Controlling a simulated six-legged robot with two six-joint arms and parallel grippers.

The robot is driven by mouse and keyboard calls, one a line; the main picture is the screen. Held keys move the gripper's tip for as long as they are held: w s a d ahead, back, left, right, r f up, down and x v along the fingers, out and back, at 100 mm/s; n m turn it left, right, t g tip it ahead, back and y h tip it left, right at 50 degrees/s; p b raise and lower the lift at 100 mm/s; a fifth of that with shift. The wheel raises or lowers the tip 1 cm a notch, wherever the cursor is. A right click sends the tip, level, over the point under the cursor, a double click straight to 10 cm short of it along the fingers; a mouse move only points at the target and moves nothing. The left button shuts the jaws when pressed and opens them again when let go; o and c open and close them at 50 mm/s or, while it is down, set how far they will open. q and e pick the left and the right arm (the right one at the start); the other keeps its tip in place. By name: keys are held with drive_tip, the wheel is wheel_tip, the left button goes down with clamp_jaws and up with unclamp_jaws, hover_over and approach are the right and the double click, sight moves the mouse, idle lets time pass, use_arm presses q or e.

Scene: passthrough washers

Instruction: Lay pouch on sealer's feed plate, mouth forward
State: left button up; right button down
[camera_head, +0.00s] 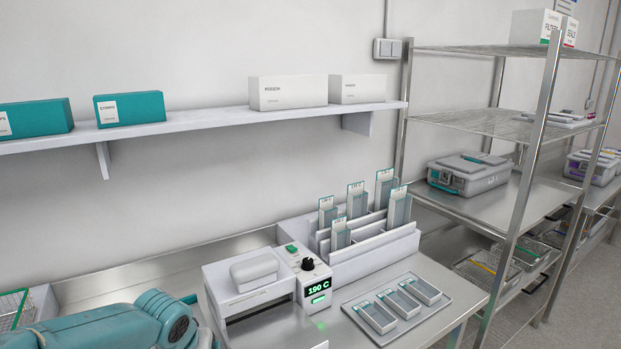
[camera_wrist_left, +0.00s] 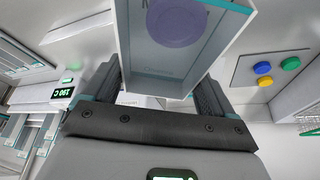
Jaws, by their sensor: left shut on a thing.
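The white sealer (camera_head: 250,282) stands on the bench in the head view, its green display reading 190 C. A dark slot shows in its front. I cannot make out its feed plate clearly. My left gripper (camera_wrist_left: 160,88) is shut on a pouch (camera_wrist_left: 165,62) in the left wrist view. The pouch is clear-faced with a grey-teal edge, and a purple round item shows inside it. Its mouth direction is unclear. In the head view the left gripper and this pouch are out of sight; only my left arm shows at lower left. My right gripper is in neither view.
A grey tray (camera_head: 440,317) with several flat pouches lies right of the sealer. A white rack (camera_head: 370,258) with several upright pouches stands behind. A wire basket (camera_head: 14,308) is at far left. A panel with coloured buttons (camera_wrist_left: 272,68) shows in the wrist view.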

use_arm(q)
drive_tip(key=shift+m, duration=0.5)
drive_tip(key=s, duration=0.1)
drive_tip(key=s+d+f, duration=0.1)
drive_tip(key=s, duration=0.1)
drive_tip(key=s+d+f, duration=0.1)
drive_tip(key=shift+s+d, duration=0.15)
drive_tip(key=shift+d, duration=0.1)
drive_tip(key=s+f, duration=0.4)
drive_tip(key=shift+d+f, duration=0.15)
drive_tip(key=shift+f, duration=0.25)
